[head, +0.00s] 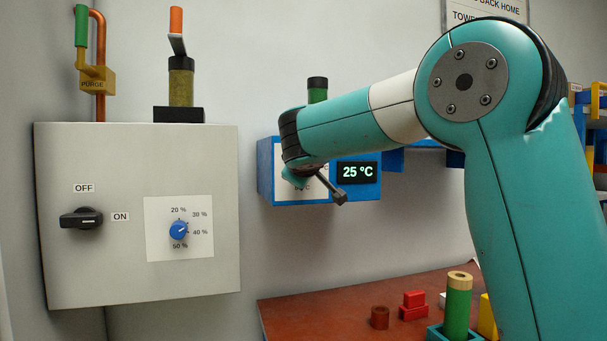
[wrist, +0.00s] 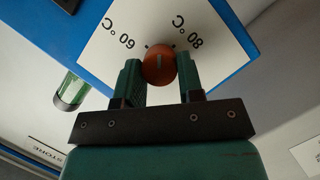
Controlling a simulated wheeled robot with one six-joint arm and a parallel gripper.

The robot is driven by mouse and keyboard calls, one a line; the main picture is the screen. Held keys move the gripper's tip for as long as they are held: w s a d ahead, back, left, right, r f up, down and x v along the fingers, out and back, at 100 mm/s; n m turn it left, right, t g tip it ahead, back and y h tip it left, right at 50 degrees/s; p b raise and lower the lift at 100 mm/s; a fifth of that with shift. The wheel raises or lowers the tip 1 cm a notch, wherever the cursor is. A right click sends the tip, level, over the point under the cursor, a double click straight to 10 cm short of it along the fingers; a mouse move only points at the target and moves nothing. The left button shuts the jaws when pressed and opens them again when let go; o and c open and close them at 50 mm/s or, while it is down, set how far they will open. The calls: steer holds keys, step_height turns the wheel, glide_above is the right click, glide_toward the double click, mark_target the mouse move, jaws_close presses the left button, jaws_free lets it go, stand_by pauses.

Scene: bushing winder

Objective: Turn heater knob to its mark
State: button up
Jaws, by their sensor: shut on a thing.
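The heater is a blue box (head: 266,170) on the wall in the head view, with a display (head: 357,173) reading 25 °C. In the wrist view its white dial plate (wrist: 108,50) shows 60 °C and 80 °C labels, upside down. The round orange-brown heater knob (wrist: 159,66) has a pale pointer line, roughly upright in the picture between the two labels. My gripper (wrist: 160,78) is shut on the knob, one green finger on each side. In the head view my arm hides the knob and most of the dial.
Left of the heater, a grey cabinet (head: 135,280) carries a black OFF/ON switch (head: 81,218) and a blue percent knob (head: 178,230). Below is a red-brown table (head: 330,300) with red blocks (head: 413,305) and a green cylinder (head: 457,305). A green-bodied fitting (head: 317,94) stands atop the heater.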

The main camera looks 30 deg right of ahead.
steer(key=shift+s+d+m+y+b, duration=0.15)
steer(key=shift+m+y+b, duration=0.7)
steer(key=shift+m, duration=0.6)
steer(key=shift+w+d+m+y+b, duration=0.15)
steer(key=shift+m+y+b, duration=0.5)
steer(key=shift+m+y, duration=0.6)
steer(key=shift+s+r+m, duration=0.1)
steer(key=shift+m, duration=0.2)
steer(key=o, duration=0.9)
steer(key=b+v, duration=0.2)
steer(key=v, duration=1.5)
steer(key=shift+s+a, duration=0.2)
steer(key=shift+a, duration=0.05)
